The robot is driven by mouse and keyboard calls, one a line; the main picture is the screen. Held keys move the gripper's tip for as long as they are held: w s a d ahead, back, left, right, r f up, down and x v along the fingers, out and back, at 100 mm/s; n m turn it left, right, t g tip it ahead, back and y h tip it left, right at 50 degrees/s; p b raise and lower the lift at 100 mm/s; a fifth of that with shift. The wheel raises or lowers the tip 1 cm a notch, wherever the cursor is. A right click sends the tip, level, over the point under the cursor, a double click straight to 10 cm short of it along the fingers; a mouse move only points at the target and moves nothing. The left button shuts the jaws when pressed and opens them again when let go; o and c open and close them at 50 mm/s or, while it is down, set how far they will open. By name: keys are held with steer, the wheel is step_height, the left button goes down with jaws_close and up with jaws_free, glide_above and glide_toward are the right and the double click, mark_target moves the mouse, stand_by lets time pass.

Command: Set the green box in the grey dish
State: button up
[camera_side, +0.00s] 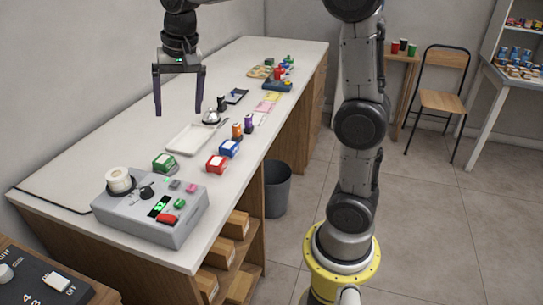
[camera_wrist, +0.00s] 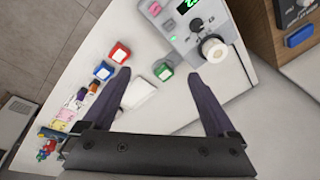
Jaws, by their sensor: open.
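The green box (camera_side: 164,162) with a pale top stands on the white counter, just behind the grey machine. It shows in the wrist view (camera_wrist: 162,70) between the tips of my fingers, farther down on the counter. The pale grey dish (camera_side: 190,139) is a shallow rectangular tray beyond the green box, and looks empty. In the wrist view the dish (camera_wrist: 141,94) is partly hidden by my left finger. My gripper (camera_side: 179,114) is open and empty, pointing down high above the counter near the dish.
The grey machine (camera_side: 150,213) with a white roll stands at the counter's near end. A red box (camera_side: 216,165) and a blue box (camera_side: 229,149) stand right of the dish. Small bottles, a bell (camera_side: 211,117) and several items lie farther back. Bare counter lies left of the dish.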

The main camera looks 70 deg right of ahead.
steer(key=s+a+f+n+t, duration=0.1)
steer(key=s+f+n, duration=0.1)
steer(key=s, duration=0.5)
steer(key=s+a+f+n+t, duration=0.1)
steer(key=s+n, duration=0.3)
steer(key=s, duration=0.4)
steer(key=s+a+f+n+t, duration=0.1)
steer(key=s+a+f+n, duration=0.1)
steer(key=s, duration=0.5)
steer(key=shift+s+a+f+n, duration=0.4)
steer(key=shift+f+n, duration=0.05)
steer(key=shift+n, duration=0.45)
